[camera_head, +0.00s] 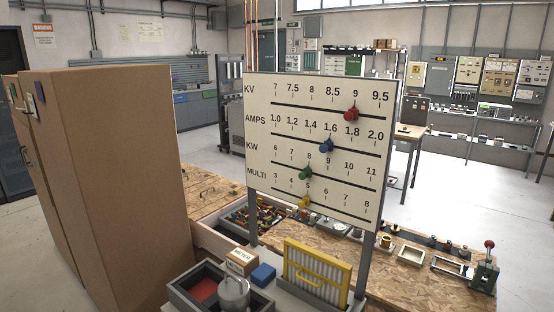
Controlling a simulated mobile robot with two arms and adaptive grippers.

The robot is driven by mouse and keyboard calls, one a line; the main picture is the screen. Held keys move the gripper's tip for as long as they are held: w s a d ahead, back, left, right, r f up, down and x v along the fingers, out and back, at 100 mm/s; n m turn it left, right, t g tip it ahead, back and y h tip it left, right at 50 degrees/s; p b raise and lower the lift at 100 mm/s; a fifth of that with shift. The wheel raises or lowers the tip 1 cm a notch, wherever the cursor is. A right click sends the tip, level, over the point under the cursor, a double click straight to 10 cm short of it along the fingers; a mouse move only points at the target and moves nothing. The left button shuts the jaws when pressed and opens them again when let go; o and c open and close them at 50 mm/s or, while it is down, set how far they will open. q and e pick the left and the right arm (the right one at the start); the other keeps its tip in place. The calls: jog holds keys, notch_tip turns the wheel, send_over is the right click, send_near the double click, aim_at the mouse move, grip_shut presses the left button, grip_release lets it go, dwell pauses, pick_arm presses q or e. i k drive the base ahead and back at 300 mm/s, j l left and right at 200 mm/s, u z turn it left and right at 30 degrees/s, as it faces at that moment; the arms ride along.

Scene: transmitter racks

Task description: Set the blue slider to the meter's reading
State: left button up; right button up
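A white panel (260,90) stands on two grey posts and carries four labelled scales: KV, AMPS, KW and MULTI. The blue slider (326,146) sits on the slot under the AMPS scale, near the 1.6 mark. The red slider (350,114) is near 9 on KV. The green slider (305,173) is near 8 on KW, and the yellow slider (304,202) is near 5 on MULTI. I cannot make out a meter with a legible reading. Neither of my grippers is in view.
Tall brown cabinets (120,180) stand close on the left. Below the panel are a yellow-framed filter (317,270), a small cardboard box (241,262), a blue block (263,274) and a metal canister (233,293). A wooden bench (420,280) runs behind. Open floor lies right.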

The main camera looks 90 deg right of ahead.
aim_at(328, 145)
jog(key=z, duration=3)
